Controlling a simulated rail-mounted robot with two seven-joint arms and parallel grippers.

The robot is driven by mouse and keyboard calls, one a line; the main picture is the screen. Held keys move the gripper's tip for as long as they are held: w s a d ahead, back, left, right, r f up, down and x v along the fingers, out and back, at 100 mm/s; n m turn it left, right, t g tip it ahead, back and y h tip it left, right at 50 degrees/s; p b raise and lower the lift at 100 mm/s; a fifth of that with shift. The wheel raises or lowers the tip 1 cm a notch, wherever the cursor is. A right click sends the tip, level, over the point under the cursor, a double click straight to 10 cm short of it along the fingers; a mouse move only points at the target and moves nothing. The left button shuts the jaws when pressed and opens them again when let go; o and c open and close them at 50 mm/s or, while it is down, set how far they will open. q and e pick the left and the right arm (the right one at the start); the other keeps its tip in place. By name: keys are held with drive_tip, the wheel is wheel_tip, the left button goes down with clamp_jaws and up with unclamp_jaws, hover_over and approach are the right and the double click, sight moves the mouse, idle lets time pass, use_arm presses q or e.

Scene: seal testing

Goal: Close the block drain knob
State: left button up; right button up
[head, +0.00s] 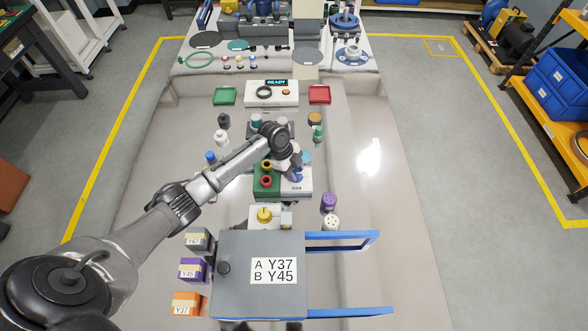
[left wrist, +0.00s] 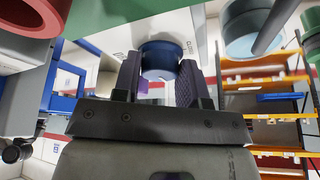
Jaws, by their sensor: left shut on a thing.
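A block with a green half (head: 262,192) and a white half (head: 299,187) sits in the middle of the table. A yellow knob (head: 267,165) and a red knob (head: 265,182) are on the green half. A blue knob (head: 297,176) is on the white half, partly hidden by my left gripper (head: 293,167). In the left wrist view the blue knob (left wrist: 160,60) sits between the two fingers, and the gripper is shut on it. A light-blue cylinder (left wrist: 250,32) with a grey lever is beside it. The knob labels are too small to read. My right gripper is not seen.
A grey panel (head: 230,290) marked Y37 and Y45, with blue handles (head: 345,240), stands in front. A yellow knob (head: 264,214) is behind it. Purple (head: 329,202) and white (head: 331,222) capped items stand to the right. The table's right side is clear.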

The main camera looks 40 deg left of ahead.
use_arm(q)
drive_tip(key=n+t+y+p, duration=0.1)
drive_tip(key=n+p, duration=0.3)
drive_tip(key=p, duration=0.1)
drive_tip(key=n+t+y+p, duration=0.1)
drive_tip(key=n+p, duration=0.3)
drive_tip(key=p, duration=0.1)
drive_tip(key=n+t+y+p, duration=0.1)
drive_tip(key=n+p, duration=0.3)
drive_tip(key=p, duration=0.1)
drive_tip(key=shift+s+d+r, duration=0.2)
drive_tip(key=shift+s+d, duration=0.15)
drive_tip(key=shift+d, duration=0.05)
drive_tip(key=n+y+p, duration=0.1)
drive_tip(key=n+p, duration=0.1)
drive_tip(key=shift+d+f+n, duration=0.1)
drive_tip(key=shift+n, duration=0.2)
drive_tip(key=shift+f+n+y+p, duration=0.1)
drive_tip(key=shift+n+y+p, duration=0.65)
drive_tip(key=shift+n, duration=0.45)
drive_tip(key=shift+f+n, duration=0.1)
drive_tip(key=shift+n, duration=0.2)
drive_tip(key=o, duration=0.9)
drive_tip(key=shift+w, duration=0.1)
drive_tip(key=shift+o, duration=0.2)
drive_tip(key=shift+r, duration=0.2)
